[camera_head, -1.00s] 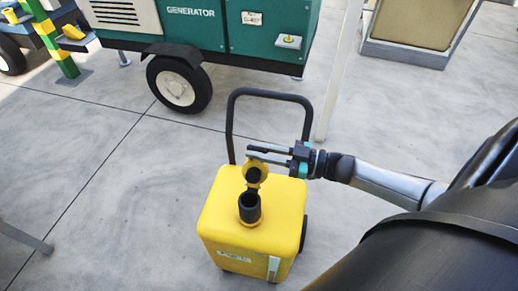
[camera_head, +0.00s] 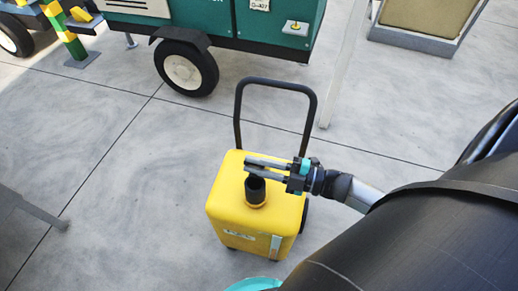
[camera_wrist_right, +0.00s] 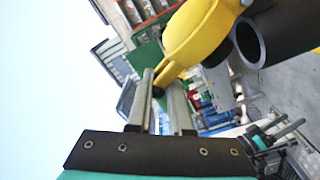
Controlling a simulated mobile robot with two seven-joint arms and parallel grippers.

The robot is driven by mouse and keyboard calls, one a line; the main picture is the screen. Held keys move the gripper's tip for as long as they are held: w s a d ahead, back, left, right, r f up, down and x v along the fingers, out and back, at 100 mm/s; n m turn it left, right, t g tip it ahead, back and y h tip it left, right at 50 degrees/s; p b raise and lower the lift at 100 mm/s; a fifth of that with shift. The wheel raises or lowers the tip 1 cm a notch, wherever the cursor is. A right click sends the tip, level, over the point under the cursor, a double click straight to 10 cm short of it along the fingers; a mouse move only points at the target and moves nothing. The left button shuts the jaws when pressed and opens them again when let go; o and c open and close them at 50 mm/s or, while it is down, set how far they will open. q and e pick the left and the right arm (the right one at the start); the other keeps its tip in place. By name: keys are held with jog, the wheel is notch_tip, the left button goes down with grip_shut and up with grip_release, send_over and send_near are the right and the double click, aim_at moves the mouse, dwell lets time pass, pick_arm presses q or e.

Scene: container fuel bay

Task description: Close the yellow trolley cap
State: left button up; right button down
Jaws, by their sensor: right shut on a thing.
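The yellow trolley (camera_head: 228,205) stands upright on the floor, with a black filler neck (camera_head: 256,193) on its top. My right gripper (camera_head: 248,167) reaches in from the right, just above the neck. In the right wrist view its fingers (camera_wrist_right: 160,92) are shut on the thin end of the yellow cap (camera_wrist_right: 200,32). The cap's round part is beside the neck (camera_wrist_right: 250,44), whose open mouth still shows, so the cap is not seated on it. In the head view the cap is mostly hidden by the fingers. What looks like my left gripper (camera_wrist_right: 285,132) shows small in the wrist view.
The trolley's black handle (camera_head: 277,83) rises behind the neck. A green generator (camera_head: 225,22) with a wheel stands at the back. A light post (camera_head: 345,70) is at the back right, and a grey metal piece (camera_head: 30,207) at the left. The floor around the trolley is clear.

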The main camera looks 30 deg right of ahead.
pick_arm(q)
jog(key=w+d+r+t+b, duration=0.1)
jog(key=w+r+b, duration=0.1)
jog(key=r, duration=0.5)
jog(key=w+d+r+b, duration=0.1)
jog(key=w+r+b, duration=0.2)
jog(key=r+b, duration=0.2)
jog(key=shift+w+r+t, duration=0.15)
jog(key=shift+r+t, duration=0.25)
jog(key=shift+r, duration=0.55)
pick_arm(e)
jog(key=s+a+f+n, duration=0.4)
jog(key=f+n, duration=0.5)
jog(key=n, duration=0.2)
jog(key=shift+n, duration=0.3)
jog(key=c, duration=1.1)
grip_release()
jog(key=shift+o, duration=0.9)
jog(key=shift+a, duration=0.1)
jog(key=shift+s, duration=0.1)
